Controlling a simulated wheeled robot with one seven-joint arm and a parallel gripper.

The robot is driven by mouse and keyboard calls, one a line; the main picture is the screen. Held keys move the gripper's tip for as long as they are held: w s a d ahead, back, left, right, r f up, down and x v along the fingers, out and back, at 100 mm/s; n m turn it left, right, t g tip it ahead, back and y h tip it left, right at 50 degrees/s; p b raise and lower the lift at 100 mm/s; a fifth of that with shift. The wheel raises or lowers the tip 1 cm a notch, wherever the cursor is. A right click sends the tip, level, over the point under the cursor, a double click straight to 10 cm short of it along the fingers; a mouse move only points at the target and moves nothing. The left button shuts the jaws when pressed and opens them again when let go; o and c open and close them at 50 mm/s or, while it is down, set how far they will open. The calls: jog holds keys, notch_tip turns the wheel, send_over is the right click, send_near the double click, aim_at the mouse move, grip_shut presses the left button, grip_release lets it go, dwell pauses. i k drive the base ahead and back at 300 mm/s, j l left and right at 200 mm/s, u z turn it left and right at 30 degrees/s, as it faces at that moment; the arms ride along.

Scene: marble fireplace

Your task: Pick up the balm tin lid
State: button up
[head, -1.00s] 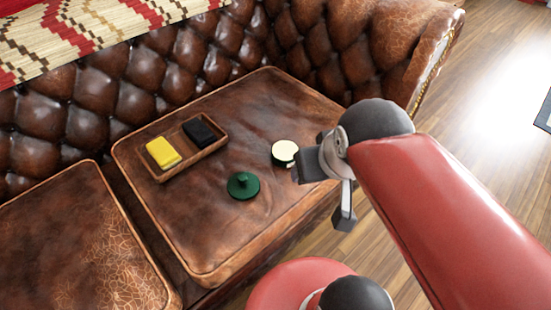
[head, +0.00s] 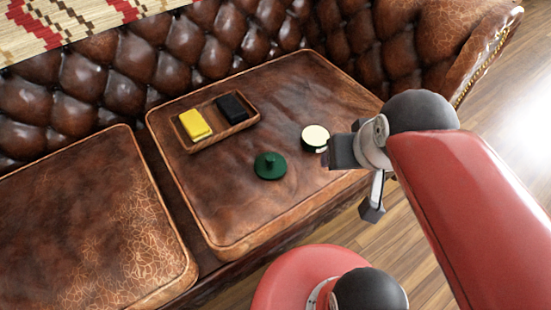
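The balm tin lid (head: 270,166) is a dark green disc with a small knob on top. It lies knob up on the brown leather sofa cushion. The balm tin (head: 315,138) stands up and to the right of it, round and dark with a pale cream top. My gripper (head: 352,180) is right of the lid and apart from it. Its two fingers are spread, one near the tin and one lower over the cushion's front edge. Nothing shows between them. Whether the upper finger touches the tin cannot be told.
A brown tray (head: 247,124) on the cushion holds a yellow block (head: 195,124) and a black block (head: 232,107). The tufted backrest (head: 150,62) rises behind, and the sofa arm (head: 440,45) stands at the right. The cushion left of the lid is bare.

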aim_at(269, 166)
jog(key=l+u, duration=0.3)
jog(key=u, duration=0.2)
jog(key=k+l+u, duration=0.1)
jog(key=l+u, duration=0.15)
jog(key=u, duration=0.25)
